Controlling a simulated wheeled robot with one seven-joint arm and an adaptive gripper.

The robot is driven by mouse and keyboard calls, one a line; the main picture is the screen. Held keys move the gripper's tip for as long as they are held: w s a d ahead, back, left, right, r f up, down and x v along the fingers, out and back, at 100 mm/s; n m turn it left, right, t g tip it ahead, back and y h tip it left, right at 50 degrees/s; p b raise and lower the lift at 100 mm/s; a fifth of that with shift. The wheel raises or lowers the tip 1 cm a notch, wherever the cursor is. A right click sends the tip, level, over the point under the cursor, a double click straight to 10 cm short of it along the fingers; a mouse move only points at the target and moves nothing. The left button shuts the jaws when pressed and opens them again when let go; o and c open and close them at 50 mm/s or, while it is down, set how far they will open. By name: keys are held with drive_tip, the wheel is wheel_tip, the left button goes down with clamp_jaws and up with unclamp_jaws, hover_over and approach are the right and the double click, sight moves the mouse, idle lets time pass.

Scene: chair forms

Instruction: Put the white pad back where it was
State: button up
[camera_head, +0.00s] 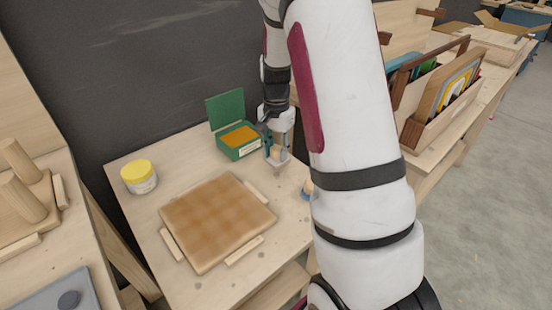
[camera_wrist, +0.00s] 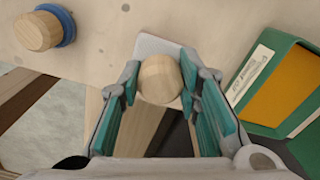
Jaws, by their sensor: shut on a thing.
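The white pad (camera_wrist: 156,46) has a round wooden knob (camera_wrist: 160,79) on it, and my gripper (camera_wrist: 158,88) is shut on this knob, one teal finger on each side. In the head view my gripper (camera_head: 276,153) is at the back right of the table, just right of the green box. The white pad (camera_head: 279,163) shows there as a pale sliver under the knob. I cannot tell whether the pad touches the table or is just above it.
The open green box (camera_head: 238,143) holds an orange-brown block. A blue pad (camera_wrist: 68,22) with a wooden knob stands near the table's right edge, partly hidden by my arm in the head view. A brown slab (camera_head: 217,219) between wooden strips and a yellow-lidded jar (camera_head: 139,177) occupy the table.

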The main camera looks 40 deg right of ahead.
sight(276, 158)
drive_tip(key=shift+w+d+f, duration=0.15)
drive_tip(key=shift+w+d, duration=0.15)
drive_tip(key=shift+w, duration=0.05)
drive_tip(key=shift+f, duration=1.65)
drive_tip(key=shift+f+b, duration=0.1)
drive_tip(key=shift+b, duration=0.2)
drive_tip(key=o, duration=1)
